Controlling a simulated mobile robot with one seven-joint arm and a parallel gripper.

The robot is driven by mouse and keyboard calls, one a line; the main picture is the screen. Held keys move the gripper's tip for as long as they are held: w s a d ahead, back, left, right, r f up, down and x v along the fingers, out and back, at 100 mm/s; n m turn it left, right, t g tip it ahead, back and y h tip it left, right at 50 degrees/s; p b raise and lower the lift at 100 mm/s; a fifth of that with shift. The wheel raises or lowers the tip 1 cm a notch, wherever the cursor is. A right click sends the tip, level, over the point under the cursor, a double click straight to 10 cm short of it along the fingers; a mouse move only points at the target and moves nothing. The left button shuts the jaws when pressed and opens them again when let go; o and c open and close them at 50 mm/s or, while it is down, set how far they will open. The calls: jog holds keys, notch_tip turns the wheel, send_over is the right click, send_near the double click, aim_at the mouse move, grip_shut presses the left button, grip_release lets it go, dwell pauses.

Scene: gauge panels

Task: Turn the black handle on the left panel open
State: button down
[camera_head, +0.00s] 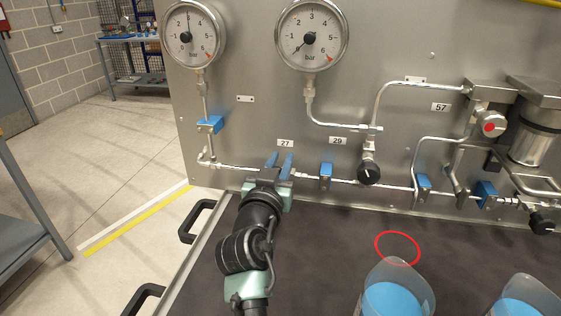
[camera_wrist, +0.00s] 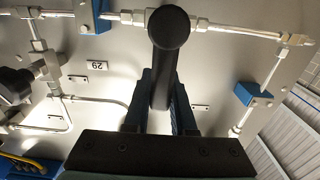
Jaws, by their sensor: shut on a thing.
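The black handle (camera_wrist: 168,30) shows in the wrist view as a bar with a round end over the silver pipe. The bar runs roughly across the pipe line, down between my blue fingers. My gripper (camera_wrist: 162,88) is shut on this bar, one finger on each side. In the head view my gripper (camera_head: 279,164) is at the pipe just below the label 27 (camera_head: 286,143) on the steel panel (camera_head: 245,125). There the handle is hidden behind my fingers and wrist.
Two gauges (camera_head: 189,37) (camera_head: 311,37) sit above. Right of my gripper are a blue pipe clamp (camera_head: 326,172) and a black knob (camera_head: 368,172). The dark table (camera_head: 310,250) carries a red ring (camera_head: 397,247) and clear-and-blue containers (camera_head: 397,293) at front right.

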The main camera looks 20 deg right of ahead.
jog(key=shift+a, duration=0.1)
dwell(0.8)
jog(key=w+a+f+n, duration=0.1)
jog(key=a+f+n, duration=0.1)
jog(key=n, duration=0.7)
jog(key=w+a+f+n+b, duration=0.1)
jog(key=w+a+f+n, duration=0.1)
jog(key=n, duration=0.7)
jog(key=shift+w+a+f, duration=0.2)
jog(key=shift+a+f, duration=0.25)
jog(key=shift+f, duration=0.85)
jog(key=c, duration=0.7)
grip_release()
jog(key=shift+c, duration=0.2)
jog(key=v, duration=1.3)
